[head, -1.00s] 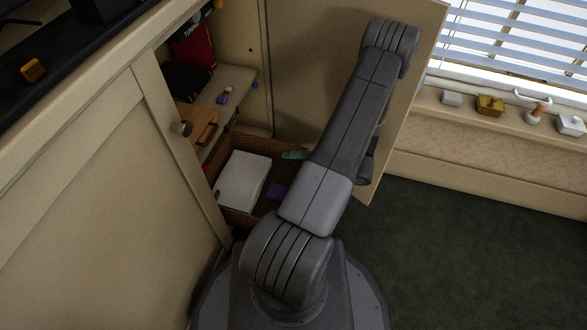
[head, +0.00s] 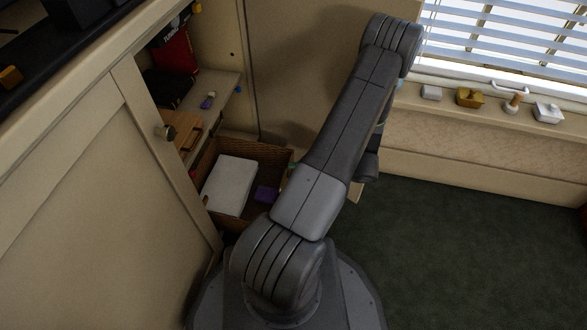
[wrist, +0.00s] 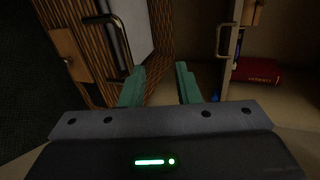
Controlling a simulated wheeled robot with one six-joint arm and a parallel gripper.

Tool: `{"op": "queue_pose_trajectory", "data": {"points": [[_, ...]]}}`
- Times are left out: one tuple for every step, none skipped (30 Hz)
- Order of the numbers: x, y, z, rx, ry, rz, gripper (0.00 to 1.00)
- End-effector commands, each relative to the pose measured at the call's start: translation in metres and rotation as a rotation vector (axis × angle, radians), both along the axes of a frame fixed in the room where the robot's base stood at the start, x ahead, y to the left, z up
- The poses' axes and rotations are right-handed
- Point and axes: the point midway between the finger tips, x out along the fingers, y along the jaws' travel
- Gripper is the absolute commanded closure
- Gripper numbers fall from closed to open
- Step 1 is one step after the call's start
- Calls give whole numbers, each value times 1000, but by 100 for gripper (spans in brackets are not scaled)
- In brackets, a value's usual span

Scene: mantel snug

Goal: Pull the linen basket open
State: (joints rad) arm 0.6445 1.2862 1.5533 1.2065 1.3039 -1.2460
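The linen basket (head: 243,147) is brown wicker and sits low inside the open cabinet. A white flat item (head: 230,185) and a purple item (head: 266,194) lie in it. In the wrist view the basket's wicker wall (wrist: 81,18) is at upper left, with a bronze bar handle (wrist: 126,45) on it. My gripper (wrist: 159,86) has two teal fingers, spread apart with nothing seen between them. The left finger is close to the handle's lower end; I cannot tell if they touch. In the head view my arm hides the gripper and the basket's right side.
The cabinet door (head: 305,60) stands open behind my arm. A shelf (head: 222,98) above the basket holds small items. A red item (wrist: 257,75) and another handle (wrist: 222,42) are at right in the wrist view. The dark green carpet (head: 450,255) is clear at right.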

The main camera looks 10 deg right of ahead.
Motion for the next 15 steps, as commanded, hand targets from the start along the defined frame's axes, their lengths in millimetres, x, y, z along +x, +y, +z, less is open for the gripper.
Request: {"op": "queue_pose_trajectory", "data": {"points": [[-1,-4,0,-1,-1,-1,71],[-2,-6,0,-1,-1,-1,71],[-3,-9,1,-3,-1,0,71],[-3,-11,1,-3,-2,-1,71],[-4,-13,1,-2,-2,-1,71],[-5,-15,2,-2,-2,-1,71],[-5,-17,2,-2,-2,0,71],[-6,-19,3,-2,-2,0,71],[-7,-22,3,-2,-1,1,71],[-8,-24,4,-1,-1,-1,71],[-8,-26,4,-1,-1,-1,71],[-9,-28,4,-1,-1,-1,71],[-10,-30,5,-1,-1,-1,71],[-11,-32,5,-2,0,0,71],[-12,-34,6,-2,0,0,71]]}}
